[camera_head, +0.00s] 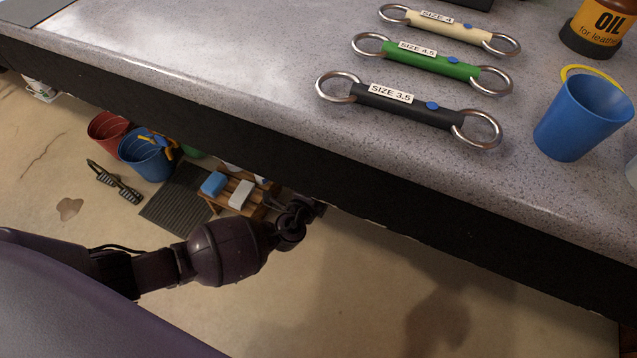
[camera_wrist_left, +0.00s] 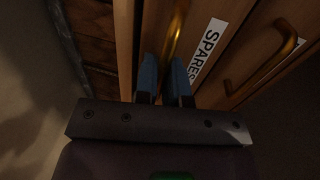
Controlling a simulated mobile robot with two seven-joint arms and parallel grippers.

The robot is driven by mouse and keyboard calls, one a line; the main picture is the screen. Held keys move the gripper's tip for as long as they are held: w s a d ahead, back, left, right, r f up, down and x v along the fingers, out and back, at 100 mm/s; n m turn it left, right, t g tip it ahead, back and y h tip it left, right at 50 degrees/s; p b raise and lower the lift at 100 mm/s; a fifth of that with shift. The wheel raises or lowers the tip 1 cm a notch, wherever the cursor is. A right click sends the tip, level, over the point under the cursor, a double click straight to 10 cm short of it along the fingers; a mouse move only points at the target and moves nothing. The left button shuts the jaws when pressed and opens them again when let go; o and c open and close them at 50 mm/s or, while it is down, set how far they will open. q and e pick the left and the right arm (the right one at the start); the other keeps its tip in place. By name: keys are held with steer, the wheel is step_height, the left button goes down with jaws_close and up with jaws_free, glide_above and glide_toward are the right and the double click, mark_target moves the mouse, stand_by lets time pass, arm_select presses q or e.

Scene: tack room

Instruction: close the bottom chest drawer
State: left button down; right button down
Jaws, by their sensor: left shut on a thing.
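In the left wrist view, my left gripper (camera_wrist_left: 164,82) has its blue-tipped fingers shut on a brass bar handle (camera_wrist_left: 175,28). The handle is on a wooden drawer front (camera_wrist_left: 198,22) with a white label reading "SPARES" (camera_wrist_left: 207,48). A second brass handle (camera_wrist_left: 262,62) sits on the wooden front to the right. The view is dark, and I cannot tell how far any drawer stands out or which is the bottom one. In the head view, my left arm reaches under the bench edge, which hides the fingers and the chest. My right gripper is not in view.
The speckled grey bench top (camera_head: 215,50) overhangs my left arm. It carries several labelled ringed bits, a blue cup (camera_head: 578,122) and an oil bottle (camera_head: 597,27). Buckets (camera_head: 146,158), a dark mat (camera_head: 178,203) and a wooden stool (camera_head: 224,196) stand on the floor beyond.

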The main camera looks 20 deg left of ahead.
arm_select(q)
steer(key=shift+w, duration=0.25)
steer(key=b+x, duration=0.1)
steer(key=x, duration=0.2)
steer(key=shift+r, duration=0.1)
steer(key=shift+w+r, duration=0.15)
steer(key=shift+r, duration=0.2)
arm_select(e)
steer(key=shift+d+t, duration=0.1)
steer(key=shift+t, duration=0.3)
arm_select(q)
steer(key=c, duration=1.2)
jaws_free()
steer(key=shift+w+f, duration=0.1)
steer(key=shift+c, duration=0.2)
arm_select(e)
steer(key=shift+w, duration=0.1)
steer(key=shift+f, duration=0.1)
